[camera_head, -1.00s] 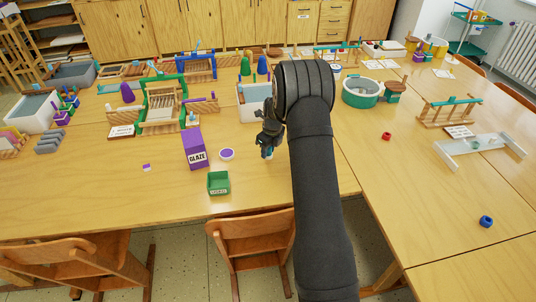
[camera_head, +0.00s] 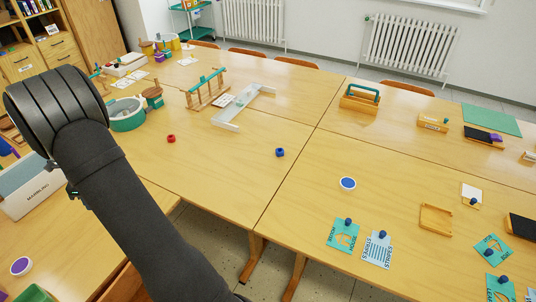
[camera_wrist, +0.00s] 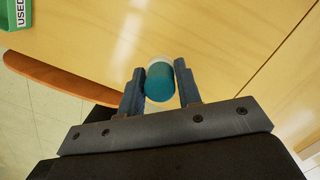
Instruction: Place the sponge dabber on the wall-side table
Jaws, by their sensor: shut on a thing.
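My gripper (camera_wrist: 160,84) is shut on the sponge dabber (camera_wrist: 160,84), a teal cylinder with a white end, held between the two fingers in the wrist view. A pale wooden tabletop lies beyond it there. In the head view my arm is at the left and hides most of the gripper, with only a small dark part (camera_head: 72,190) showing beside the marbling tub. The wall-side table (camera_head: 310,95) seems to be the wooden top toward the radiators; its bounds against the adjoining tables are hard to tell.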

